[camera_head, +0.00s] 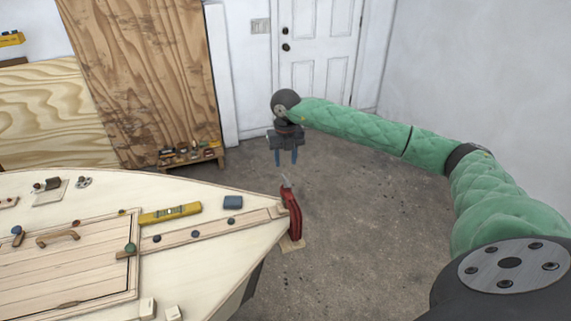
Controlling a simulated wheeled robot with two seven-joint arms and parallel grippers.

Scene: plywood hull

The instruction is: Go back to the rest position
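My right arm, in a green quilted cover, reaches in from the right of the head view. My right gripper (287,157) hangs at its end, pointing down, with two blue fingers apart and nothing between them. It shows just above a red clamp-like tool (293,215) at the tip of the plywood hull (225,255). I see no contact between the fingers and the red tool. My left gripper and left arm are not in view.
A low shelf (191,155) stands at the back by plywood sheets (145,75). The floor (355,240) right of the hull is clear.

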